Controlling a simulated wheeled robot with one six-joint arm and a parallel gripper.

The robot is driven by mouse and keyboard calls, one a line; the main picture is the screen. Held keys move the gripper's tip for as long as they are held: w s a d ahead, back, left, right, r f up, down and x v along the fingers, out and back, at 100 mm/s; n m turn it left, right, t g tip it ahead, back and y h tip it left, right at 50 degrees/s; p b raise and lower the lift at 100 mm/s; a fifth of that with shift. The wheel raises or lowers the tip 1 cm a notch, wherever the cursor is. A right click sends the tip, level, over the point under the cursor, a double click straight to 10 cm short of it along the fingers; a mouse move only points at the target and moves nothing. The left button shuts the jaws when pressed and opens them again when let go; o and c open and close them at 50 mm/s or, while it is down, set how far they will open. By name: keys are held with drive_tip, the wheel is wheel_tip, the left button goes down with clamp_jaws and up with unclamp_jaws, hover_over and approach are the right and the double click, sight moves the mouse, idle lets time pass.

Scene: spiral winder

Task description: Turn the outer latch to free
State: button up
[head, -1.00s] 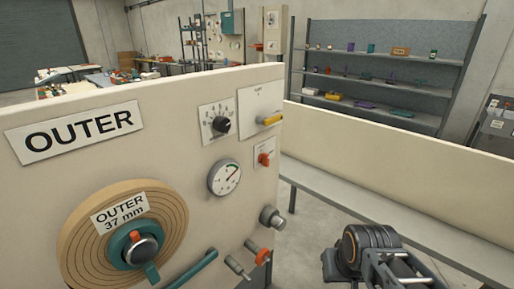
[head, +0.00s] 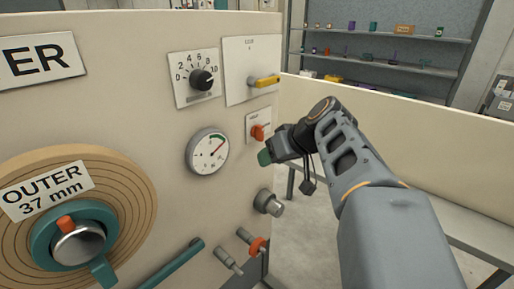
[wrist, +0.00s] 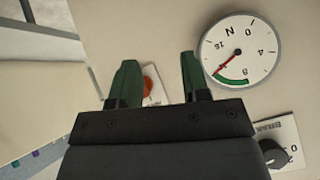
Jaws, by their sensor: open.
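A red-orange knob (head: 257,132) on a small white plate stands on the cream panel, right of the round gauge (head: 207,151). In the wrist view the knob (wrist: 148,86) shows between the two green fingers, partly hidden by the left one. My gripper (head: 264,157) is open and empty, close to the panel at its right edge. I cannot tell whether it touches the panel. The outer reel (head: 125,190) has a teal hub piece (head: 103,270) with an orange tab (head: 66,223) above a silver knob. No label reading latch is legible.
A black dial (head: 202,80) and a yellow handle (head: 264,81) sit above the gauge. A silver knob (head: 270,203), an orange-collared peg (head: 258,246) and a teal bar (head: 170,266) are below. A low cream wall (head: 440,150) runs on the right.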

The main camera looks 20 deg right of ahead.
sight(263, 128)
drive_tip(key=w+d+r+n+t+y+b, duration=0.1)
drive_tip(key=w+d+r+n+t+b, duration=0.2)
drive_tip(key=d+r+t, duration=0.4)
drive_tip(key=w+a+f, duration=0.1)
drive_tip(key=w+f, duration=0.1)
drive_tip(key=w, duration=0.1)
drive_tip(key=w+a+f+g, duration=0.1)
drive_tip(key=w, duration=0.2)
drive_tip(key=w+a+f+g, duration=0.1)
drive_tip(key=w+a+f, duration=0.1)
drive_tip(key=w, duration=0.1)
drive_tip(key=shift+w+f+b, duration=0.3)
drive_tip(key=shift+w+b, duration=0.1)
clamp_jaws()
